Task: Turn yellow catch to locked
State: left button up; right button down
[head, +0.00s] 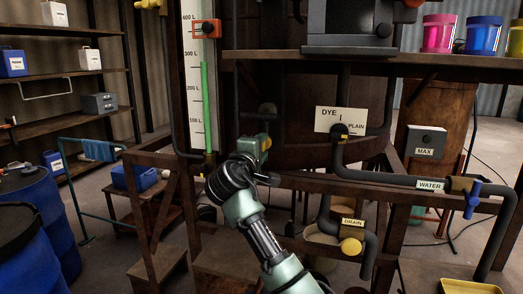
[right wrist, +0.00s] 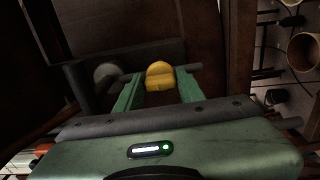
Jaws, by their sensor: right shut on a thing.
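The yellow catch (right wrist: 160,76) shows in the right wrist view as a rounded yellow knob between the two green fingers of my right gripper (right wrist: 163,80). The gripper is shut on it. In the head view my right gripper (head: 264,146) reaches up to the dark wooden vat frame, right of the level gauge, and its body mostly hides the catch there. Which position the catch points to cannot be told. My left gripper is not in view.
A gauge with a green column (head: 205,108) stands left of my gripper. A dark pipe end (right wrist: 108,74) is beside the catch. To the right are a DYE/PLAIN sign (head: 327,119), a yellow drain knob (head: 350,246) and a blue water valve (head: 473,201). Wooden rails surround the arm.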

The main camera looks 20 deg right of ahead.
jog(key=shift+f, duration=0.15)
jog(key=c, duration=0.9)
grip_release()
jog(key=b+v, duration=0.2)
jog(key=v, duration=0.6)
